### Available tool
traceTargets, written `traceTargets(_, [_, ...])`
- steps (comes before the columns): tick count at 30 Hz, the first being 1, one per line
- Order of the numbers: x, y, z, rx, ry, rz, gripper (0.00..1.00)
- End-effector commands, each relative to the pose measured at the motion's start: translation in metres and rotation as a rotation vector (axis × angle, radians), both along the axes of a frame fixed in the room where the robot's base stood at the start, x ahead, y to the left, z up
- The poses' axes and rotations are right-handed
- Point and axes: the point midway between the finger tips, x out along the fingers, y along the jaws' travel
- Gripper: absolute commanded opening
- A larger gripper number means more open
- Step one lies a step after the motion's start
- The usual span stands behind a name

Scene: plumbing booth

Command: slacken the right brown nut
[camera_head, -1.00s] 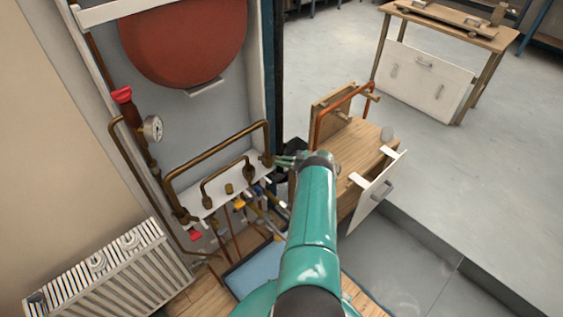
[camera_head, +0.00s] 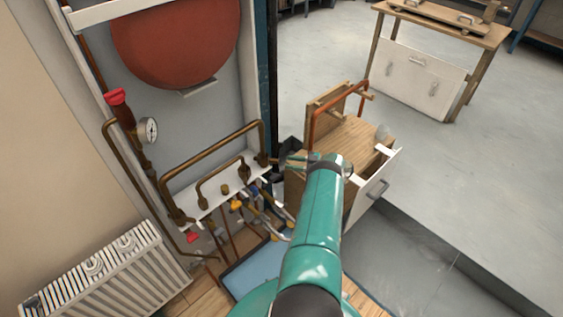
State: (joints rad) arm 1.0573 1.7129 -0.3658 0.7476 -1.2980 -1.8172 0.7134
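A white manifold plate (camera_head: 213,203) in the wall recess carries bent brown pipes that end in brown nuts. The right brown nut (camera_head: 262,160) sits at the foot of the large pipe loop, at the plate's right end. My teal gripper (camera_head: 287,158) is just right of this nut, pointing left, with a small gap seeming to lie between them. Its fingers are small and partly merge with the dark background, so their opening is unclear. My teal arm hides what lies behind it.
Valves with coloured handles (camera_head: 237,205) hang under the plate. A wooden cabinet (camera_head: 349,141) with a copper pipe stands close right of my gripper. A red tank (camera_head: 180,40) and pressure gauge (camera_head: 148,130) are above left. A white radiator (camera_head: 105,270) stands lower left.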

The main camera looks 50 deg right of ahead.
Motion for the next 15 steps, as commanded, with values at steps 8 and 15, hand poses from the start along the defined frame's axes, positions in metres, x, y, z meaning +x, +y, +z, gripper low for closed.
traceTargets(8, [-0.049, -0.027, -0.001, 0.000, 0.000, -0.001, 0.35])
traceTargets(15, [-0.061, -0.034, 0.000, 0.001, 0.000, 0.002, 0.35])
